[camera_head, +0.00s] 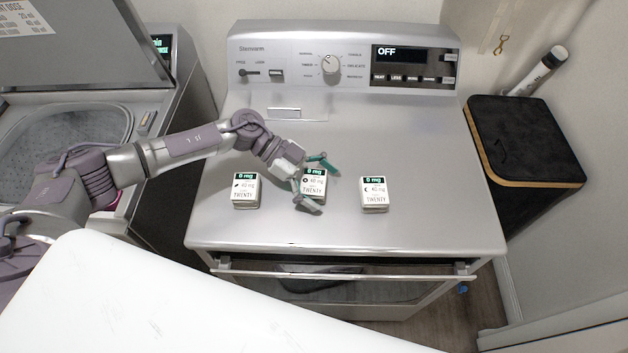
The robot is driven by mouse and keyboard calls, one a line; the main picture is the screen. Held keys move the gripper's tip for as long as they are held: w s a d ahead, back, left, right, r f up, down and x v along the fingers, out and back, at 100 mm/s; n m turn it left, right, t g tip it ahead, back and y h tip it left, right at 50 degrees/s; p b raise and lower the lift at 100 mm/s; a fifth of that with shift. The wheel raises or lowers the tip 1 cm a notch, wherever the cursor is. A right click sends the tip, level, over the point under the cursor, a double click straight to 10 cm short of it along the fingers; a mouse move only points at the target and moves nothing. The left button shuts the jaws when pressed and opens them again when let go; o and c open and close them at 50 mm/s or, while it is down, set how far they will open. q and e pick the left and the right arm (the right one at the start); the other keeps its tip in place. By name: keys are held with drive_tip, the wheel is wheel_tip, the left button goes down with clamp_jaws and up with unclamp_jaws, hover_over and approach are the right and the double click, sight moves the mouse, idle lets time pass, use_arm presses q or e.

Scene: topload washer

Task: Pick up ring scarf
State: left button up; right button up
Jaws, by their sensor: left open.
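I cannot make out a scarf in the head view. Three small white boxes with dark green tops stand in a row on the dryer top (420,215): a left box (246,191), a middle box (315,187) and a right box (374,195). Each has a small dark symbol; the middle one's looks round, like a ring. My left gripper (327,190) is open, with its green fingers on either side of the middle box and partly covering it. I cannot tell whether they touch it. My right gripper is not in view.
The dryer's control panel (345,62) rises at the back; its display reads OFF. The dryer door front (340,271) is partly open below. An open topload washer (60,135) is at left, a black bin (522,145) at right. The dryer top's right side is clear.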

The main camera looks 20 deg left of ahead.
use_arm(q)
drive_tip(key=shift+a, duration=0.1)
drive_tip(key=c, duration=1)
